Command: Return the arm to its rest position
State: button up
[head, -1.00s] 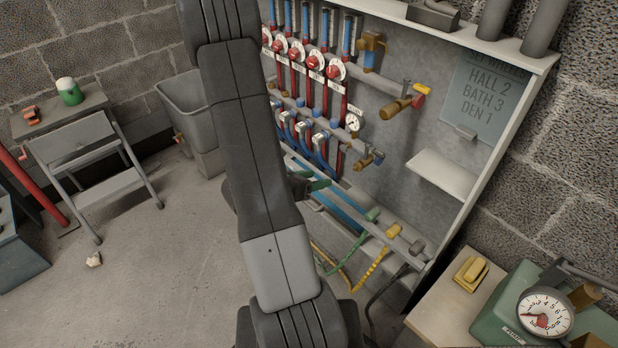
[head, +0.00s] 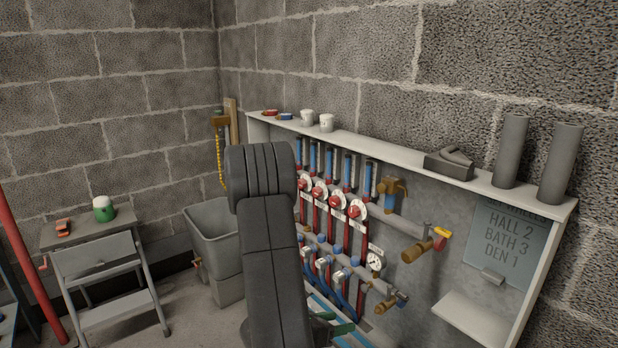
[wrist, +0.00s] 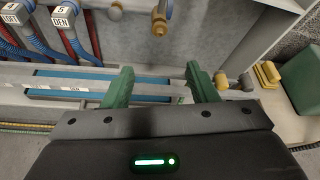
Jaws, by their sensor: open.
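My gripper (wrist: 159,76) shows in the wrist view with its two green fingers wide apart and nothing between them. It hangs in front of the lower part of the manifold cabinet, above a blue strip (wrist: 65,87) and a grey rail (wrist: 30,75). In the head view my arm rises in front of the cabinet with its elbow bent high. The arm hides most of the gripper there; only a little green shows beside it, low in the picture.
The cabinet's top shelf (head: 385,150) holds cups, a grey tool and two grey tubes. Brass valves (head: 425,247) stick out right of the arm. A grey bin (head: 213,238) and a step stool (head: 100,268) stand left. A yellow object (wrist: 267,74) sits right of the gripper.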

jog(key=b+x, duration=0.1)
jog(key=x, duration=1)
jog(key=shift+d+b, duration=0.1)
jog(key=shift+b, duration=0.2)
